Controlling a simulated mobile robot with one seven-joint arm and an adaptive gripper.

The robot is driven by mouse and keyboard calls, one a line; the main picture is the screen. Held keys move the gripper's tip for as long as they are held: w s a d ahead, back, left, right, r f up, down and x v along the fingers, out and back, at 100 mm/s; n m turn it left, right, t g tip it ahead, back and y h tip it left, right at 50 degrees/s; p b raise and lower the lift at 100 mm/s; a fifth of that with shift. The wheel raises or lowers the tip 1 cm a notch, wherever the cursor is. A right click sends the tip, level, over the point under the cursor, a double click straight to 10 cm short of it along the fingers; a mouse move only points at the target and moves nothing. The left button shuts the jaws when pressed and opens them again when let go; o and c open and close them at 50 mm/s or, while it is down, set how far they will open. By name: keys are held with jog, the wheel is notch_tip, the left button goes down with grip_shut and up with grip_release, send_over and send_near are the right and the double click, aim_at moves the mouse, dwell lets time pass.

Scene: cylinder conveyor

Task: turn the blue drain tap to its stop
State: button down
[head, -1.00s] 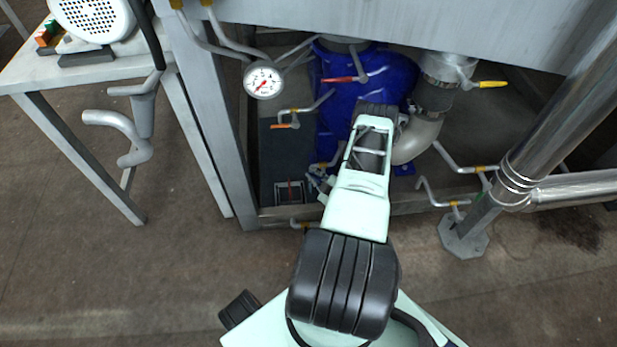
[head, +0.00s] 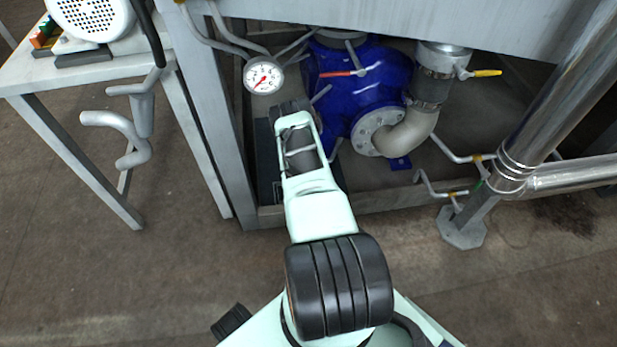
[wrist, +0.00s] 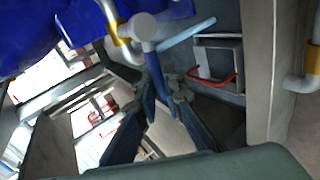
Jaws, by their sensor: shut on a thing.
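In the head view my own wrist and forearm hide the tap and the gripper's fingers.
A blue vessel (head: 375,85) with a red-handled lever (head: 343,73) stands under the frame, beside a flanged elbow pipe (head: 405,135). A pressure gauge (head: 263,76) hangs close to my wrist. A red handle (wrist: 212,79) shows right of the fingers.

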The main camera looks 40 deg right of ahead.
jog(key=shift+w+f+n, duration=0.2)
jog(key=shift+n, duration=0.1)
jog(key=shift+h, duration=0.3)
jog(key=c, duration=2)
grip_release()
jog(key=shift+s, duration=0.1)
notch_tip(320, 180, up, 9)
jog(key=shift+f, duration=0.1)
jog(key=shift+r, duration=0.6)
jog(key=shift+c, duration=0.8)
